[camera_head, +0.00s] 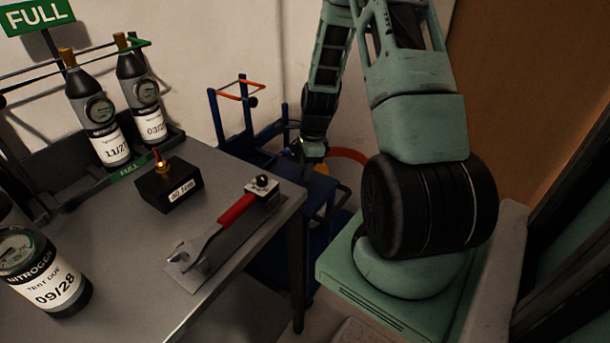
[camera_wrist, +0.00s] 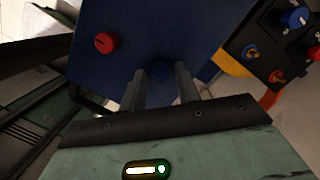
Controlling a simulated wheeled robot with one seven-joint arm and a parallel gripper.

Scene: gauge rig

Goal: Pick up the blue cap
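A dark blue round shape, apparently the blue cap (camera_wrist: 160,70), sits on the blue surface (camera_wrist: 150,25) in the wrist view and is hard to tell from it. My gripper (camera_wrist: 161,72) has its two fingers spread, one on each side of this cap. Whether they touch it is unclear. In the head view my gripper (camera_head: 314,152) is small and dark, low over the blue cart (camera_head: 262,150) beyond the table. The cap cannot be made out there.
A red cap (camera_wrist: 106,42) stands on the same blue surface, left of the fingers. A black panel (camera_wrist: 262,35) with blue, red and orange controls is at the right. The grey table (camera_head: 130,235) holds bottles, a black box (camera_head: 170,186) and a red-handled wrench (camera_head: 235,212).

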